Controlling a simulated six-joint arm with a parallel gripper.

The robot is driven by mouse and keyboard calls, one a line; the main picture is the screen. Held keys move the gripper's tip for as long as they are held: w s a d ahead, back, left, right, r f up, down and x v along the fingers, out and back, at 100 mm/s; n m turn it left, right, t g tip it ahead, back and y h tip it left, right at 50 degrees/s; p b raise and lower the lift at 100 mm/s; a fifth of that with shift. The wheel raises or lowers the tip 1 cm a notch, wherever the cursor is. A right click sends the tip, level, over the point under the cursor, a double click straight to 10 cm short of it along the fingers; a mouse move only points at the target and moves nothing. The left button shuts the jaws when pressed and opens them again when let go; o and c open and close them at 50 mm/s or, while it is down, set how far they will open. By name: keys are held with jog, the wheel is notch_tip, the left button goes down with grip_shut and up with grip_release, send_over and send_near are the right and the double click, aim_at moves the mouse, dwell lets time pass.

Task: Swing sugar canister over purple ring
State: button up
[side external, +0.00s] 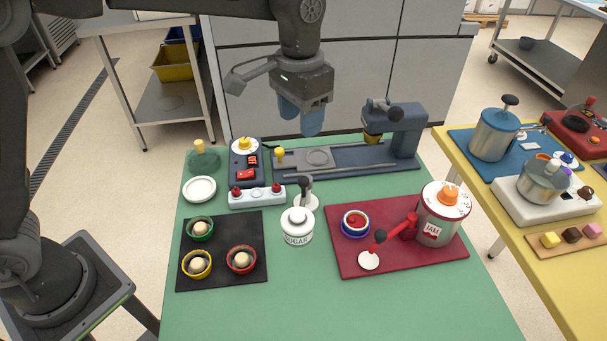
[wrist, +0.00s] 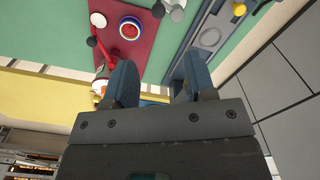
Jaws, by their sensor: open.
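The white sugar canister (side external: 297,226), lettered SUGAR and with a round lid knob, stands upright mid-table. A black-knobbed post on a white base (side external: 305,198) is just behind it; I cannot tell whether they are joined. A blue-purple ring (side external: 354,235) surrounds a white and red round piece on the red mat, right of the canister. It also shows in the wrist view (wrist: 121,34). My gripper (side external: 300,120) hangs above the back of the table, well behind and above the canister. Its blue fingers are apart and empty, as the wrist view (wrist: 158,70) also shows.
The red mat (side external: 345,268) also holds a JAM canister (side external: 436,222) and a red lever arm (side external: 398,231). A black mat (side external: 222,278) with several dough cups lies left. A blue-grey press (side external: 405,130) stands behind. The green table front (side external: 310,310) is clear.

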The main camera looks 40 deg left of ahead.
aim_at(304, 179)
jog(key=f, duration=1.4)
jog(key=shift+w+d+f, duration=0.1)
jog(key=shift+d, duration=0.1)
jog(key=shift+c, duration=0.2)
grip_shut()
